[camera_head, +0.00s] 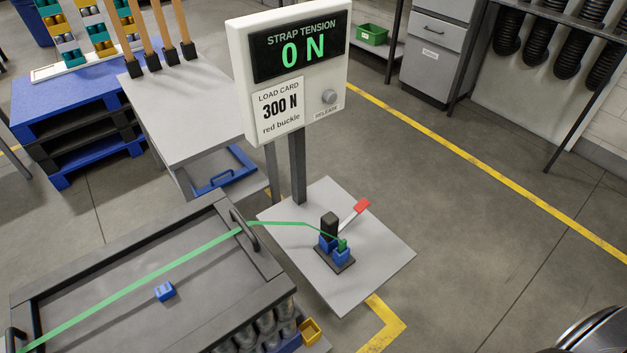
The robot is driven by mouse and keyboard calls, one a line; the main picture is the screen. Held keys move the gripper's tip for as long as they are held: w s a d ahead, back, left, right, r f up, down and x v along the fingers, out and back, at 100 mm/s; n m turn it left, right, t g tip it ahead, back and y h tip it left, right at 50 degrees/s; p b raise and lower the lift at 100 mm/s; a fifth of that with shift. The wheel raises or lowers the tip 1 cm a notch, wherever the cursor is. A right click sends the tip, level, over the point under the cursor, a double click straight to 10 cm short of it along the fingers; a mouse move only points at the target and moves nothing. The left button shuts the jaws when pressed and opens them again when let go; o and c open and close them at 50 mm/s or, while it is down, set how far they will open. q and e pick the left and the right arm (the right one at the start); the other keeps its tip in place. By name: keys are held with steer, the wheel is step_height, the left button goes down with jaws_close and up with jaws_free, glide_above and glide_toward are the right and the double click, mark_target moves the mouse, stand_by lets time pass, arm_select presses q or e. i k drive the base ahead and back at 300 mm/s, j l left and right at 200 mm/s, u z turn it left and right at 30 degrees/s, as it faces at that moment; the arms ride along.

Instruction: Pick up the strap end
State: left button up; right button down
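A green strap (140,282) runs from the lower left across the dark top of a crate (110,250). It passes the black loop (245,229) at the crate's right end and continues to the blue and black tensioner (335,245). The tensioner has a lever with a red grip (361,206), tilted up to the right. Neither of my grippers is in view.
A sign (290,65) on a post reads strap tension 0 N, load card 300 N, red buckle. A small blue block (165,291) lies on the crate top. A grey table (185,120) stands behind. The floor to the right is clear.

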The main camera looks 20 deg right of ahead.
mark_target(342, 245)
steer(key=l, duration=0.7)
steer(key=i+l, duration=0.15)
steer(key=l, duration=0.6)
steer(key=u, duration=0.05)
